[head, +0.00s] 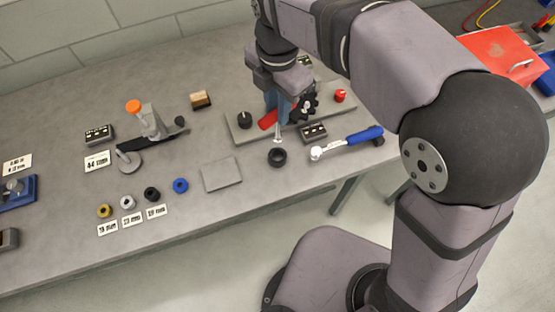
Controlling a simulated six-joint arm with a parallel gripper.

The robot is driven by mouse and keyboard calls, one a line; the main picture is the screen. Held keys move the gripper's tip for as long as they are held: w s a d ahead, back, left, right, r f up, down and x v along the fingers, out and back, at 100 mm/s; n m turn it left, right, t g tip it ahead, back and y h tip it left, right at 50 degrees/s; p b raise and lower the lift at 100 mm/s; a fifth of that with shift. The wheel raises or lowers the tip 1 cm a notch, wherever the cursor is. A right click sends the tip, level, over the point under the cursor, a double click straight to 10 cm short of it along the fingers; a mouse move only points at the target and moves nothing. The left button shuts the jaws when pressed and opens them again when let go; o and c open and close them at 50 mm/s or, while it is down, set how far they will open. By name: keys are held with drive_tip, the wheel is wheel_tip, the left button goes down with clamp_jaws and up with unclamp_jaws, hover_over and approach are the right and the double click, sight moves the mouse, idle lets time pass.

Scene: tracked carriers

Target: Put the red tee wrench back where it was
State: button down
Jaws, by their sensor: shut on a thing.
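The red tee wrench (267,121) is in my gripper (277,112), over the front part of a grey fixture plate (240,133). The left part of its red handle shows beside the blue-grey fingers, and a thin silver shaft points down below them. My gripper is shut on the wrench; the fingers hide part of the handle. I cannot tell whether the shaft's lower end touches anything.
The plate bears a black knob (244,119), a red knob (340,95) and dark parts behind the gripper. In front are a black ring (277,157), a display box (313,131) and a blue-handled ratchet (364,136). A bare grey pad (221,174) lies left.

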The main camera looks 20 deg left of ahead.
sight(278, 137)
drive_tip(key=shift+f+p, duration=1.3)
drive_tip(key=shift+f, duration=3.95)
drive_tip(key=c, duration=1.6)
unclamp_jaws()
drive_tip(key=shift+r, duration=0.15)
wheel_tip(278, 137, up, 12)
drive_tip(key=shift+r+b, duration=0.1)
drive_tip(key=shift+b, duration=1)
